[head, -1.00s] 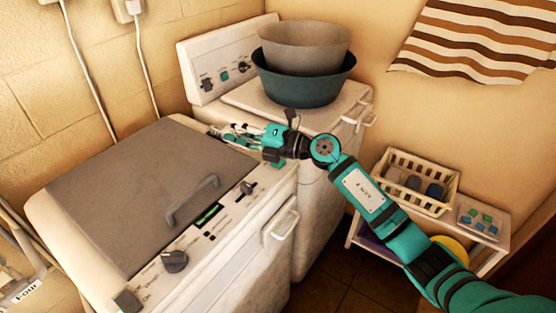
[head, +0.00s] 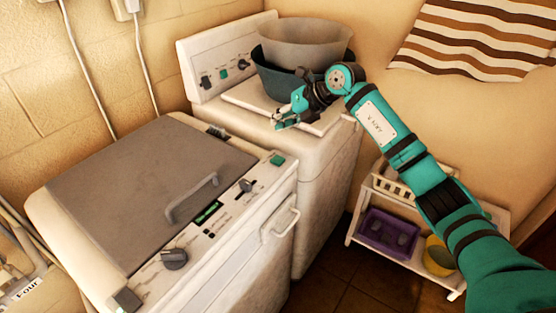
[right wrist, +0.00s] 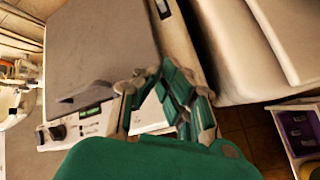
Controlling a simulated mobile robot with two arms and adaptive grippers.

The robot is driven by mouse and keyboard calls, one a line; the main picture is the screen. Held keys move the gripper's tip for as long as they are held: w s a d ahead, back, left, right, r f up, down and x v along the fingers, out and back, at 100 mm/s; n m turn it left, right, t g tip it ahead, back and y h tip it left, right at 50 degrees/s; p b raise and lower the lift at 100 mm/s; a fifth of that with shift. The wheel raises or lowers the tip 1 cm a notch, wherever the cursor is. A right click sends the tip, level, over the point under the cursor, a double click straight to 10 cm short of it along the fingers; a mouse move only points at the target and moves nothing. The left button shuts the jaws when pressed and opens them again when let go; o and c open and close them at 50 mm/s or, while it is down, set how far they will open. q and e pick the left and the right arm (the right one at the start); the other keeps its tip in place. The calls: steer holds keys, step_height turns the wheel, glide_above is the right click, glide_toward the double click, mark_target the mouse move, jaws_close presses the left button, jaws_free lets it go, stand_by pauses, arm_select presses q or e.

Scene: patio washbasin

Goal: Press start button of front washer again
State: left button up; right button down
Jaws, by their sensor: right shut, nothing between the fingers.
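The front washer (head: 235,240) has a grey lid (head: 140,185) with a handle and a control panel along its near edge. On the panel are a dark dial (head: 174,258), a small green display (head: 208,213), a dark knob (head: 247,186) and a green square button (head: 277,160) at the far right end. My right gripper (head: 280,124) is shut and empty, in the air beyond and above that button, apart from it. In the right wrist view the shut fingers (right wrist: 155,74) partly cover the panel; the green button cannot be made out there. My left gripper is not in view.
A second washer (head: 320,170) stands behind, with a grey basin (head: 303,40) inside a dark teal one (head: 275,80) on top, close to my right wrist. A shelf (head: 400,258) with a purple tray (head: 388,235) stands at the right. Bare floor lies between.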

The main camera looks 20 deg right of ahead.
steer(key=b, duration=0.5)
glide_above(279, 158)
step_height(279, 158, down, 7)
steer(key=shift+w+d+r, duration=0.1)
steer(key=shift+f, duration=0.8)
stand_by(0.4)
steer(key=shift+f+b, duration=0.3)
steer(key=shift+f, duration=0.1)
steer(key=shift+f+b, duration=0.3)
steer(key=shift+f, duration=0.2)
stand_by(0.5)
steer(key=shift+r, duration=0.15)
stand_by(0.6)
steer(key=shift+r+p, duration=0.7)
steer(key=shift+r, duration=0.1)
